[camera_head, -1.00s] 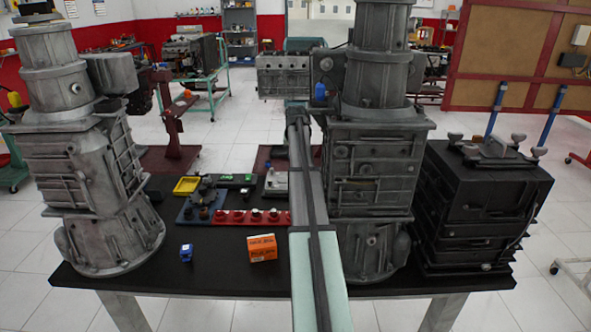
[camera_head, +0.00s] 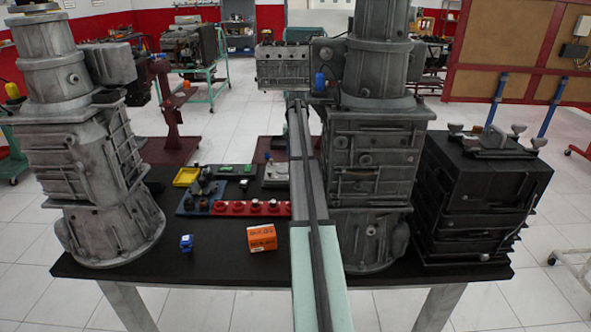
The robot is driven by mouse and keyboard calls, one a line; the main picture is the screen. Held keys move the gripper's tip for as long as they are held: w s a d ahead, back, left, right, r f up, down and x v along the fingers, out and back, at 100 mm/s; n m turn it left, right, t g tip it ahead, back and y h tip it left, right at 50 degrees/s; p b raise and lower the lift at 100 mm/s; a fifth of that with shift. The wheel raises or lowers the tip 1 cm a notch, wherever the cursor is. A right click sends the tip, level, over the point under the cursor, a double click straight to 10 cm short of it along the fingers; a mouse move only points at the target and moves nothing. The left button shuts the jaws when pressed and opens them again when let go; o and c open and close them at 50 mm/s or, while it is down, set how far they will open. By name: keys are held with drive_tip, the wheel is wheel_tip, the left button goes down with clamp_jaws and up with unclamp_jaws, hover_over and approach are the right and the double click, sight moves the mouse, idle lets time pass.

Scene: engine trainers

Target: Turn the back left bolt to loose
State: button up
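A black block-shaped trainer (camera_head: 475,205) stands at the right end of the table. Several grey knob-topped bolts stick up from its top; one is at its back left (camera_head: 455,129). I cannot tell for certain that this is the task's bolt, nor how far it is turned.
Tall grey engines stand at left (camera_head: 100,170) and middle (camera_head: 368,150) of the black table (camera_head: 200,272). Between them are a red strip with round parts (camera_head: 252,208), a yellow tray (camera_head: 187,177), an orange box (camera_head: 262,238) and a small blue part (camera_head: 186,243). The front table strip is mostly clear.

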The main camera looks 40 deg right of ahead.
wheel_tip(320, 180, down, 9)
drive_tip(key=shift+r, duration=0.1)
idle(0.3)
clamp_jaws()
idle(0.5)
